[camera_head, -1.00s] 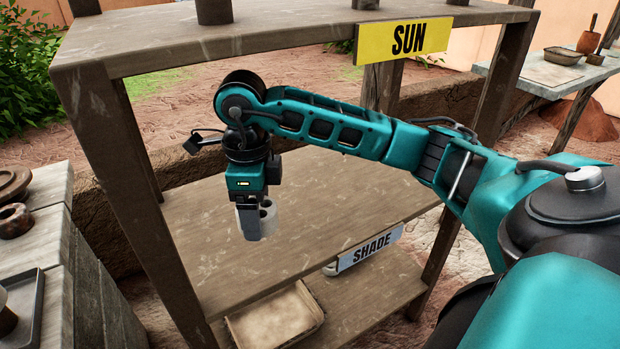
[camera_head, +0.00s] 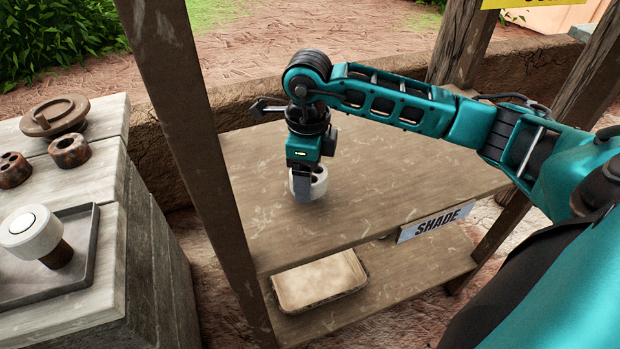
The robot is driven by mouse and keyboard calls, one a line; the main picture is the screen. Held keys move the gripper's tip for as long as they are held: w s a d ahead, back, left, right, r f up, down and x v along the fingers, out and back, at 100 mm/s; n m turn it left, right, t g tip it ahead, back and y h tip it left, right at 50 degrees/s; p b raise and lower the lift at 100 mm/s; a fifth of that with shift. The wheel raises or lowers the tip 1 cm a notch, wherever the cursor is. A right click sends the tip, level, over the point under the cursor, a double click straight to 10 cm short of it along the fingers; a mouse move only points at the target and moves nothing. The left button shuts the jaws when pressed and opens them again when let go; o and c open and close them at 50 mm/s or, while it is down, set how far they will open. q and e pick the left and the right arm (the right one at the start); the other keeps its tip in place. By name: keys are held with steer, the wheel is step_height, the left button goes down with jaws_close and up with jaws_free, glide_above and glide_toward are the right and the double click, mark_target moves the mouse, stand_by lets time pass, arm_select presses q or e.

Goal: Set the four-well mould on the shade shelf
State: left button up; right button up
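The mould is a small whitish round block (camera_head: 319,184) with dark wells in its top; I cannot count all the wells. My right gripper (camera_head: 306,182) points down over the middle of the shade shelf and is shut on the mould, one finger across its near side. The shade shelf (camera_head: 390,205) is the brown middle board with the SHADE sign (camera_head: 435,222) on its front edge. The mould is at or just above this board; I cannot tell whether it touches. My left gripper is not in view.
The shelf around the mould is bare. A rack post (camera_head: 190,120) stands left of it. A shallow tray (camera_head: 320,281) lies on the lower board. The left bench holds a brown well block (camera_head: 14,170), a ring (camera_head: 70,151), a lidlike disc (camera_head: 55,116) and a white-topped tool (camera_head: 30,232).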

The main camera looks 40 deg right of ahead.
steer(key=shift+f, duration=1)
steer(key=shift+f, duration=0.1)
steer(key=shift+f+b, duration=0.15)
steer(key=shift+b, duration=0.2)
steer(key=o, duration=1.2)
steer(key=shift+r+p, duration=0.35)
step_height(320, 180, up, 12)
steer(key=shift+f+p, duration=0.1)
steer(key=shift+p, duration=0.85)
